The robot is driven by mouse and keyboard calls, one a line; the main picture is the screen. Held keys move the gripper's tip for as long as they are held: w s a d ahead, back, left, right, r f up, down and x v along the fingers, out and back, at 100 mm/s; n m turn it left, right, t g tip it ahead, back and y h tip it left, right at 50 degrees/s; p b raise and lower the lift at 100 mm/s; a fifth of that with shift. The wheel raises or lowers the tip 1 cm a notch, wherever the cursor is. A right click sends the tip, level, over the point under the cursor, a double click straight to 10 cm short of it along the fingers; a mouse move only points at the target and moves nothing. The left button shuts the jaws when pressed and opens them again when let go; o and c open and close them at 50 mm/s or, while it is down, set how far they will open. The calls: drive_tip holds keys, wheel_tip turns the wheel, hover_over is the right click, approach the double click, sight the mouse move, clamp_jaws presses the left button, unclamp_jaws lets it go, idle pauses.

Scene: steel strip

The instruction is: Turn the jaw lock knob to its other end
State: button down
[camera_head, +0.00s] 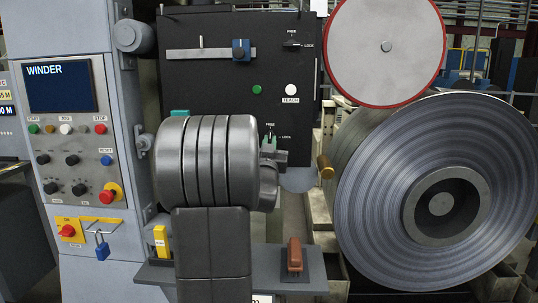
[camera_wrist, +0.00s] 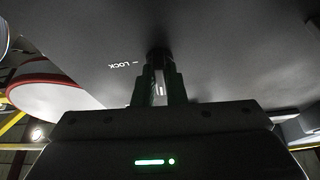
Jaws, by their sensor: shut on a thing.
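The jaw lock knob (camera_wrist: 159,56) is a dark round knob on the dark panel, in the upper middle of the wrist view. A white LOCK mark, upside down there, stands to its left. My gripper (camera_wrist: 160,74) is shut on the knob, one dark finger on each side. In the head view my gripper (camera_head: 269,142) is at the lower part of the black panel, just under a FREE mark and left of a LOCK mark. My wrist and fingers hide the knob there, and I cannot tell which mark it points to.
The black panel (camera_head: 220,70) also bears a slider with a blue block (camera_head: 241,50), another FREE/LOCK knob (camera_head: 291,43), a green button and a white TEACH button. A large steel coil (camera_head: 370,200) and a red-rimmed disc (camera_head: 386,75) stand right. The WINDER console (camera_head: 85,150) stands left.

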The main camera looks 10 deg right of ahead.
drive_tip(key=shift+f+n+y+b, duration=0.15)
drive_tip(key=shift+n+y+b, duration=0.35)
drive_tip(key=shift+n, duration=0.3)
drive_tip(key=c, duration=1.5)
unclamp_jaws()
drive_tip(key=b+v, duration=0.1)
drive_tip(key=v, duration=1.2)
drive_tip(key=shift+s+f, duration=0.15)
drive_tip(key=shift+s, duration=0.15)
drive_tip(key=shift+w, duration=0.1)
drive_tip(key=p+x, duration=0.1)
drive_tip(key=x, duration=1.2)
drive_tip(key=shift+w+r, duration=0.25)
drive_tip(key=shift+r, duration=0.05)
